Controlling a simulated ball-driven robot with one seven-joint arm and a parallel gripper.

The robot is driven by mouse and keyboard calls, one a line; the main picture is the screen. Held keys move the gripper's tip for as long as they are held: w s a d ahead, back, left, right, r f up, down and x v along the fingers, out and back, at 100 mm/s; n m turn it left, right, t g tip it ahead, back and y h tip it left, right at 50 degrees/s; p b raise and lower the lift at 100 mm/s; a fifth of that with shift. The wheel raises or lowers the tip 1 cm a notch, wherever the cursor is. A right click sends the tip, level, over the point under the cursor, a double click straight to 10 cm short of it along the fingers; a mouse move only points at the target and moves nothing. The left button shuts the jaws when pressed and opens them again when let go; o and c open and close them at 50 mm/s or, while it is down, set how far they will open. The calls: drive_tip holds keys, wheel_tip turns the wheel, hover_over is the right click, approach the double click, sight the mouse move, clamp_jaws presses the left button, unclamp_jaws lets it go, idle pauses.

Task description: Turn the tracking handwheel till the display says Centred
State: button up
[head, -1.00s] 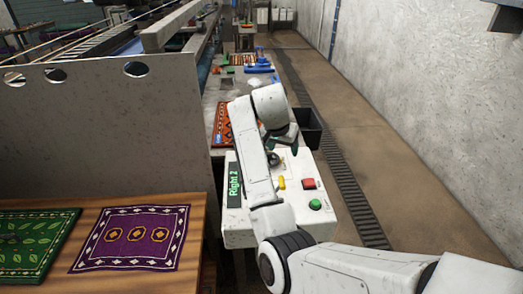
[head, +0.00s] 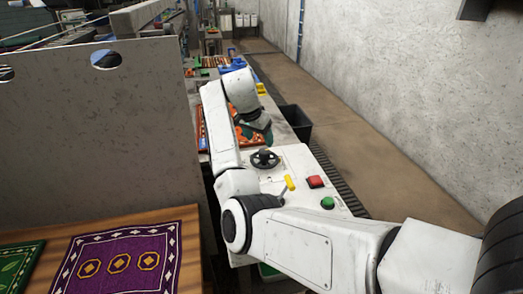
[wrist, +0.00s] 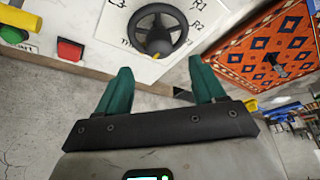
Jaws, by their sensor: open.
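The tracking handwheel (head: 265,159) is a small black spoked wheel on the white control box (head: 300,160). In the wrist view the handwheel (wrist: 158,38) lies just beyond the fingertips, near the top middle, with printed marks such as R2 beside it. My gripper (wrist: 160,75) is open, with two teal fingers apart and nothing between them. In the head view my gripper (head: 262,132) is just behind the handwheel and appears apart from it. The display is hidden behind my arm, so its present reading cannot be seen.
The box also carries a yellow lever (head: 289,183), a red button (head: 315,181) and a green button (head: 327,202). An orange patterned rug (wrist: 265,45) lies beyond it. A dark bin (head: 297,122) stands behind. A purple rug (head: 122,255) lies on the wooden table at left.

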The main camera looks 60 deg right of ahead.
sight(264, 151)
drive_tip(key=x, duration=0.7)
drive_tip(key=shift+d+f+p, duration=0.1)
drive_tip(key=shift+f+p, duration=0.25)
drive_tip(key=c, duration=1.1)
